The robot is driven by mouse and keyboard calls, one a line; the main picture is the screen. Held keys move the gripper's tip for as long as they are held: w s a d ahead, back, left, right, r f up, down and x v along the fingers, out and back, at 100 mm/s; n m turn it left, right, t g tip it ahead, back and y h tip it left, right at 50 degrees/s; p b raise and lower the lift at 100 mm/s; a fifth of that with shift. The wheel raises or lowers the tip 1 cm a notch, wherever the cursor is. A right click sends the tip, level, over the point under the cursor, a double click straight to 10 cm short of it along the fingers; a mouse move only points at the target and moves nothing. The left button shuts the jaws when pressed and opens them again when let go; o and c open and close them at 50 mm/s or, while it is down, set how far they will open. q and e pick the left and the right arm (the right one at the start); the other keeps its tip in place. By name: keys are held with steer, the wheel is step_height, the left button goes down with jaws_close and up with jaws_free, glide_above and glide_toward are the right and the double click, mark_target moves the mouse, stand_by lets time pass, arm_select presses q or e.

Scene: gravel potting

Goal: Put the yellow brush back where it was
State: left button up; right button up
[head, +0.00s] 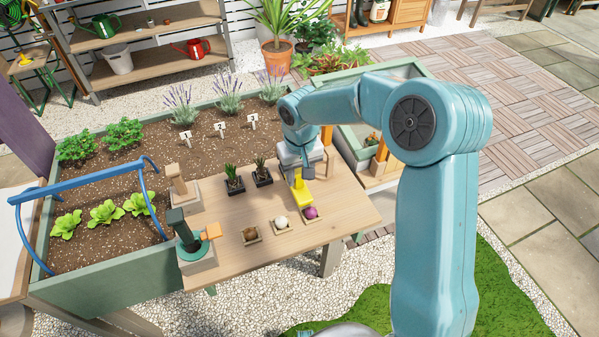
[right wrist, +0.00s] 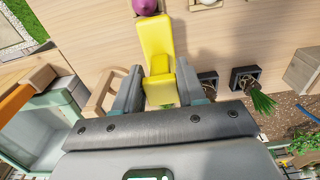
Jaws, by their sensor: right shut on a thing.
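The yellow brush (head: 302,194) is held by my right gripper (head: 299,176) over the right part of the wooden table (head: 215,220). In the right wrist view, the yellow brush (right wrist: 157,38) sits between the two grey fingers of the right gripper (right wrist: 160,82) and points away from them. Its far end is close to a purple ball (right wrist: 145,6), which also shows in the head view (head: 311,213). I cannot tell whether the brush touches the table. A small wooden frame (right wrist: 99,95) stands beside the gripper. My left gripper is not in view.
Small holders with a white ball (head: 281,221) and a brown ball (head: 250,234) stand along the front edge. Two black pots (head: 235,185) with plants are left of the gripper. Tool stands (head: 196,257) stand at the left. A planter bed (head: 105,265) lies behind and left.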

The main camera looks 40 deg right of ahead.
steer(key=o, duration=0.9)
steer(key=shift+w+f, duration=0.1)
steer(key=shift+f, duration=0.05)
steer(key=shift+r, duration=0.55)
steer(key=r, duration=0.7)
steer(key=r+p, duration=0.1)
steer(key=r, duration=0.3)
steer(key=shift+s+r, duration=0.2)
steer(key=shift+s, duration=0.1)
steer(key=shift+f, duration=0.1)
